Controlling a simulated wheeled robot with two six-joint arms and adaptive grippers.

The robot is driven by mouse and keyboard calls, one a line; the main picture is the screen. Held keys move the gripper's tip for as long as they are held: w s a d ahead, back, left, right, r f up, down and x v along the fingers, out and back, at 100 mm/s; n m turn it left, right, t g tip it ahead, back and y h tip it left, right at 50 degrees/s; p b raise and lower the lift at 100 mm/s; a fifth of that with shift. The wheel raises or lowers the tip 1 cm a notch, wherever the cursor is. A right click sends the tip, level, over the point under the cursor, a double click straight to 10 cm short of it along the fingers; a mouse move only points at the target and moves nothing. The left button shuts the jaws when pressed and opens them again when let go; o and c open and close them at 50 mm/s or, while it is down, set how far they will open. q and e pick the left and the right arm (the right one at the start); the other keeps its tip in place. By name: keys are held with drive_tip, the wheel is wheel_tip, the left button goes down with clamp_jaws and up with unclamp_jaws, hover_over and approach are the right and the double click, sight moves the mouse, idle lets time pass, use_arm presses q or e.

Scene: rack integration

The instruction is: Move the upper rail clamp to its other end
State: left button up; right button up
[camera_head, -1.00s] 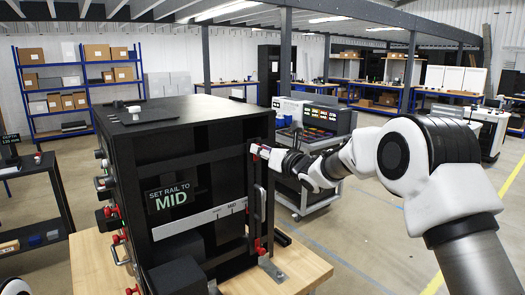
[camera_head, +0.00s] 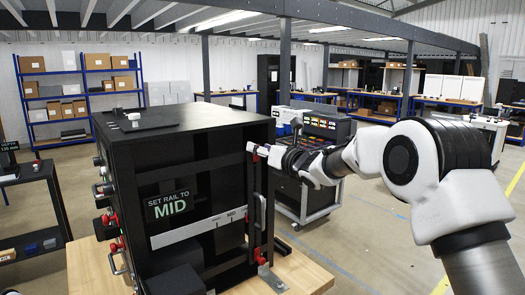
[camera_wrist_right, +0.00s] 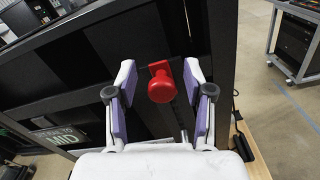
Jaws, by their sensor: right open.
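The upper rail clamp is a red knob (camera_wrist_right: 162,85) on a small red plate, fixed to the dark rack face. In the right wrist view it sits between the two spread fingers of my right gripper (camera_wrist_right: 160,66), with a gap visible on each side. In the head view my right gripper (camera_head: 254,151) is at the upper part of the rack's right side, and largely hides the clamp. A vertical rail (camera_head: 262,210) runs below it, with another red clamp (camera_head: 258,255) near its bottom. My left gripper is not seen.
The black rack (camera_head: 200,125) stands on a wooden bench (camera_head: 305,275). A sign on it (camera_head: 168,203) reads "SET RAIL TO MID", above a pale scale strip (camera_head: 190,230). A grey cart (camera_head: 315,205) stands behind to the right. The floor at right is open.

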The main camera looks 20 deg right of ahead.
drive_tip(key=v, duration=1.2)
drive_tip(key=shift+f, duration=0.1)
